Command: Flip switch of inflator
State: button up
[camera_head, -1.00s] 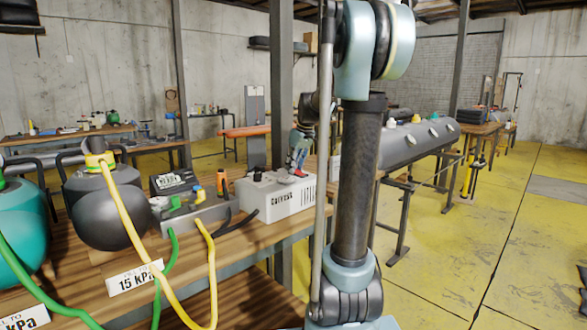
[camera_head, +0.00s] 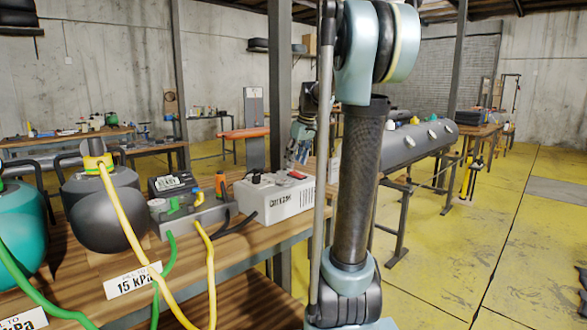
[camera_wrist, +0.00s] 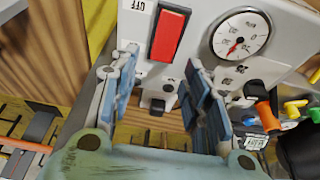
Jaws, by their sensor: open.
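The inflator (camera_head: 275,200) is a white box on the wooden workbench. Its red rocker switch (camera_head: 297,175) is on top at the right end. In the wrist view the red switch (camera_wrist: 170,35) is close, with an "OFF" label at its upper left. A round dial gauge (camera_wrist: 240,36) is to its right. My gripper (camera_wrist: 165,90) is open and empty, its blue-grey fingers spread either side below the switch in the picture. In the head view my gripper (camera_head: 297,148) is above the inflator's right end, apart from it. Which way the switch is tipped I cannot tell.
A grey valve box (camera_head: 190,213) with green and yellow hoses, a black box (camera_head: 172,184) and a dark round tank (camera_head: 105,215) stand left of the inflator. A pressure sign (camera_head: 132,281) is on the bench front. Yellow floor lies open at right.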

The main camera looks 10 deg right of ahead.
aim_at(301, 175)
jog(key=v, duration=0.8)
jog(key=shift+f, duration=0.1)
jog(key=s+f+m+h, duration=0.2)
jog(key=s+f+m, duration=0.5)
jog(key=s+f, duration=2.3)
jog(key=s+d, duration=0.1)
jog(key=s, duration=0.3)
jog(key=shift+g, duration=0.4)
jog(key=shift+w+f, duration=0.2)
jog(key=shift+w, duration=0.2)
